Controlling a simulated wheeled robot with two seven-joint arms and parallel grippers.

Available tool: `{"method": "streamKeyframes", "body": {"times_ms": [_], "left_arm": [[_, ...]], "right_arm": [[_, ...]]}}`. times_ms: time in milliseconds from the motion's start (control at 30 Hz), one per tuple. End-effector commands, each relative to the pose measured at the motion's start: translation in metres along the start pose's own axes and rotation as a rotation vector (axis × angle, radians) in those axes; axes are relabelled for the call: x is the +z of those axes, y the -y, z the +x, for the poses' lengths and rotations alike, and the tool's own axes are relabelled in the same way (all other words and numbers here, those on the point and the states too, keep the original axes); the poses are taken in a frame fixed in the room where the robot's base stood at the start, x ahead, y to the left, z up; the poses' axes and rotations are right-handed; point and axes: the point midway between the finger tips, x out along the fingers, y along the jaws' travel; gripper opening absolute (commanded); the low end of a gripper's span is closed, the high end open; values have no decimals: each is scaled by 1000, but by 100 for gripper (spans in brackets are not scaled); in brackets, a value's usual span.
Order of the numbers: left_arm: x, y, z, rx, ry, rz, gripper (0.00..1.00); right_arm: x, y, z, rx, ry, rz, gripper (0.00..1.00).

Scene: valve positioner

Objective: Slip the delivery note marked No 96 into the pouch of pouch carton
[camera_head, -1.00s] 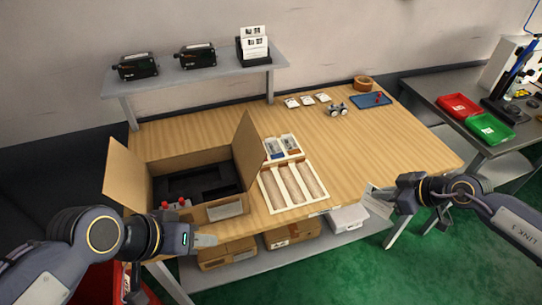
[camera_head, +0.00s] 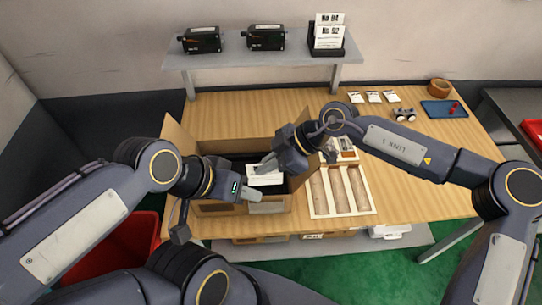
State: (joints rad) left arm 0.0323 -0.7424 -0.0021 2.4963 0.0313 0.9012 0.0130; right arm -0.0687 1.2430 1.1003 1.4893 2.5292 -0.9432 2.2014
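The open pouch carton (camera_head: 212,208) stands on the left of the table with its flaps up. My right gripper (camera_head: 266,168) is over the carton, shut on a white delivery note (camera_head: 265,178); the number on the note is too small to read. My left gripper (camera_head: 255,196) is at the carton's front wall, just below the note. Whether its fingers are open or shut is not clear. The arms cover part of the carton's inside.
A wooden divided tray (camera_head: 341,212) lies right of the carton. A note holder (camera_head: 327,40) and two black devices (camera_head: 201,40) stand on the rear shelf (camera_head: 232,58). The back-left tabletop is clear.

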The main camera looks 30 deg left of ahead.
Motion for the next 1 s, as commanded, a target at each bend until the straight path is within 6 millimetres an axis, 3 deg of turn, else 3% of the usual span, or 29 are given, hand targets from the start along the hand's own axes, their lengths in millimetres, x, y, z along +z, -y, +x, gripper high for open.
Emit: {"method": "streamKeyframes", "body": {"times_ms": [567, 700, 1000], "left_arm": [[0, 0, 0, 0, 0, 0, 39], [10, 9, 19, 0, 0, 0, 39], [13, 12, 26, 0, 0, 0, 39]], "right_arm": [[38, 1, 36, 0, -1, 2, 0], [52, 0, 49, 3, 0, 0, 0], [56, 0, 53, 3, 0, 0, 0]]}}
